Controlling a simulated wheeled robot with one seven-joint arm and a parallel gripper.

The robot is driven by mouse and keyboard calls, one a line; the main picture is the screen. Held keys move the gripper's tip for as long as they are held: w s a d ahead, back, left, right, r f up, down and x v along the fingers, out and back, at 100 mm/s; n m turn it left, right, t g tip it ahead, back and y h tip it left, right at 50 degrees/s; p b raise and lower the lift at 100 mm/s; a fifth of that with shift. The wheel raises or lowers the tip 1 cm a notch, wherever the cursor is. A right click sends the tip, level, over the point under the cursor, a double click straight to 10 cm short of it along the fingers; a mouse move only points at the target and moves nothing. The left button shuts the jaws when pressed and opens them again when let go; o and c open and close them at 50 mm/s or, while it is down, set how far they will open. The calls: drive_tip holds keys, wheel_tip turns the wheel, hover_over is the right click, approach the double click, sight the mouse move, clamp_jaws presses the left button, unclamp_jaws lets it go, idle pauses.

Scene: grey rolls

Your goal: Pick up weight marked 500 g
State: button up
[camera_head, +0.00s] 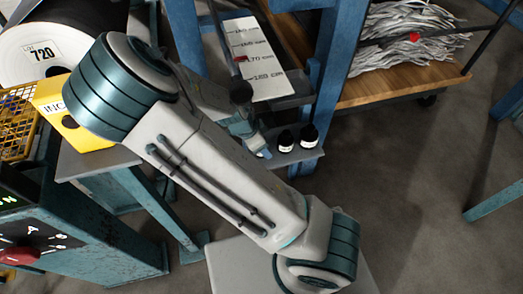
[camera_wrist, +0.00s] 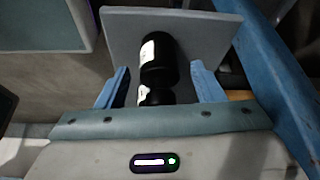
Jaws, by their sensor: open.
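Two small black weights with white labels stand on a grey shelf plate (camera_head: 300,157). One is the left weight (camera_head: 286,141) and the other is the right weight (camera_head: 309,137). The label print is too small to read, so I cannot tell which is 500 g. My gripper (camera_head: 264,152) is just left of the left weight. In the wrist view my gripper (camera_wrist: 158,84) is open, with blue fingers on either side of the nearer weight (camera_wrist: 156,96). The farther weight (camera_wrist: 158,60) is beyond it, partly overlapped. I cannot tell whether the fingers touch anything.
A blue post (camera_head: 321,75) rises right behind the weights. A white measuring board (camera_head: 253,58) lies behind my gripper. A wooden cart shelf (camera_head: 405,84) holds grey strands (camera_head: 400,45).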

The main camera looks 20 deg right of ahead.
clamp_jaws()
drive_tip(key=shift+r+p, duration=0.2)
drive_tip(key=shift+p, duration=0.1)
